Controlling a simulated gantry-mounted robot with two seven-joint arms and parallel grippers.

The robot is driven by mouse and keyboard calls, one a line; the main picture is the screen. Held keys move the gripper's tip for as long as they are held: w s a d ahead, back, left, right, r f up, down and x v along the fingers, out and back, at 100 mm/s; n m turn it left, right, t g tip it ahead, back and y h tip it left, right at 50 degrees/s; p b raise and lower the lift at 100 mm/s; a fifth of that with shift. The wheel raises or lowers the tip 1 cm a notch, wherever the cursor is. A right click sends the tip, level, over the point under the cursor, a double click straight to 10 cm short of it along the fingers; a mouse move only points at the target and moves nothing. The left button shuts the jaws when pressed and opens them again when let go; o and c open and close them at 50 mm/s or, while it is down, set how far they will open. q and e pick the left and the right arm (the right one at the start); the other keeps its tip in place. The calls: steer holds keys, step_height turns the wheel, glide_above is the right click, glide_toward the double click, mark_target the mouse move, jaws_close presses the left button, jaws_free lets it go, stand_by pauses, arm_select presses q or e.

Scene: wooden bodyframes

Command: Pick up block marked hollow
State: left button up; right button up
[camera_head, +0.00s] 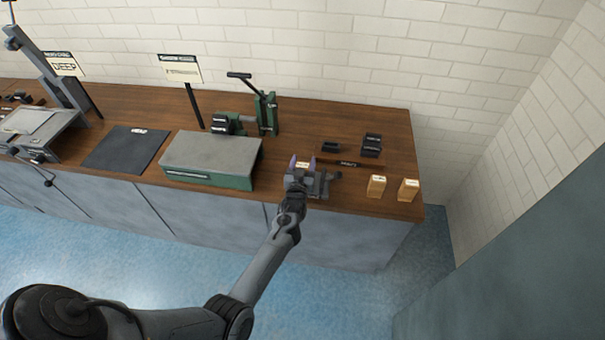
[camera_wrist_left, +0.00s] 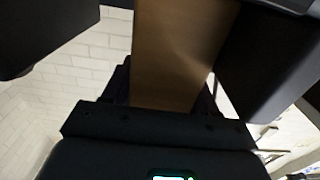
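My left gripper (camera_head: 302,163) is over the front of the bench, its two fingertips on either side of a light wooden block (camera_head: 302,166). In the left wrist view the wooden block (camera_wrist_left: 178,55) stands between the dark fingers. A gap with wall behind it shows between the block and the left-hand finger, while the right-hand finger overlaps the block's edge. Two more wooden blocks stand near the bench's right end, one nearer (camera_head: 376,187) and one at the corner (camera_head: 408,190). No block's marking is readable. My right gripper is not in view.
Small black items (camera_head: 371,145) and a dark labelled strip (camera_head: 346,163) lie behind. A green-sided grey plate (camera_head: 210,152), a black mat (camera_head: 125,148) and a green lever press (camera_head: 266,112) are to the left.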

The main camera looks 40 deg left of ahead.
arm_select(q)
steer(key=c, duration=0.5)
steer(key=shift+r, duration=0.15)
